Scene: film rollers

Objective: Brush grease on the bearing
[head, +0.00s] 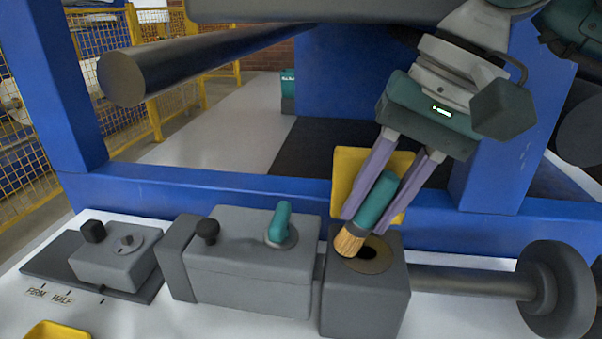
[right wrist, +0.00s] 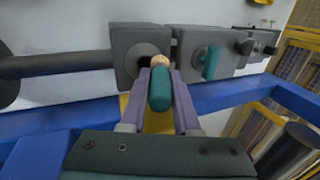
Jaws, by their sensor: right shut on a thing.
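My right gripper (head: 366,220) comes in from the upper right and is shut on a brush, its lilac fingers on either side of the teal handle (head: 377,200). The brush is tilted, with its tan bristles (head: 349,240) pointing down and left. The bristles are at the left side of the brownish ring around the dark opening in the top of the grey bearing block (head: 365,300); I cannot tell whether they touch. In the right wrist view the brush handle (right wrist: 159,90) points at the block (right wrist: 128,60). My left gripper is not in view.
A grey housing with a teal lever (head: 279,222) and a black knob stands left of the block. A shaft (head: 470,282) with a round end runs right. A yellow piece (head: 347,165) sits behind the brush. A blue frame beam (head: 240,187) crosses behind.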

